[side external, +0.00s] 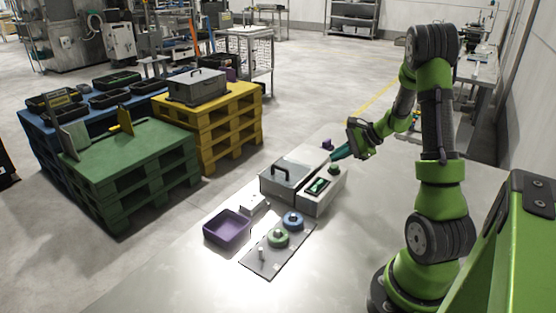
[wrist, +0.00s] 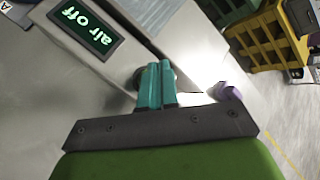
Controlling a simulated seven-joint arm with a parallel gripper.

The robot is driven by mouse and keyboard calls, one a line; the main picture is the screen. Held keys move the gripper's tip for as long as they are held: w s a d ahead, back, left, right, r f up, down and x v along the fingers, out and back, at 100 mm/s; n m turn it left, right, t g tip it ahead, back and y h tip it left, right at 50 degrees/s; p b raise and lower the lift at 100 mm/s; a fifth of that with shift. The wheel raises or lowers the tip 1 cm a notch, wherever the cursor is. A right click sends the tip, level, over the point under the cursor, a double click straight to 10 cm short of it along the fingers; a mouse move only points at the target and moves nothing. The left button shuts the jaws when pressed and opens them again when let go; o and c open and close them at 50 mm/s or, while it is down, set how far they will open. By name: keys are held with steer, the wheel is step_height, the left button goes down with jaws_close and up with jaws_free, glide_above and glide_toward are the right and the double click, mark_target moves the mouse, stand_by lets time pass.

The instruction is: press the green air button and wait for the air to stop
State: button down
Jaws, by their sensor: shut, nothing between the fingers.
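The washer (side external: 288,184) is a grey box with a dark handle on its lid, standing on the table. Its control panel (side external: 322,202) is on the right side and carries a display (side external: 318,186). In the wrist view the display (wrist: 87,28) reads "air off" in lit green letters. A small round green button (side external: 333,169) sits on the panel's far part. My gripper (side external: 337,155) has its teal fingers together and empty, pointing down close to the button. In the wrist view the fingertips (wrist: 156,70) cover most of a dark round shape; whether they touch it I cannot tell.
A purple tray (side external: 227,240), a small white box (side external: 252,203) and a plate (side external: 267,264) with a green ring (side external: 278,238) and a blue ring (side external: 293,220) lie in front of the washer. A small purple object (side external: 327,144) is behind it. The table's right side is clear.

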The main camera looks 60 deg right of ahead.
mark_target(338, 167)
steer(key=shift+f, duration=0.1)
steer(key=shift+f, duration=0.35)
steer(key=shift+f, duration=0.5)
stand_by(1.0)
steer(key=shift+r, duration=0.95)
steer(key=shift+r, duration=2.5)
steer(key=shift+s+f, duration=0.1)
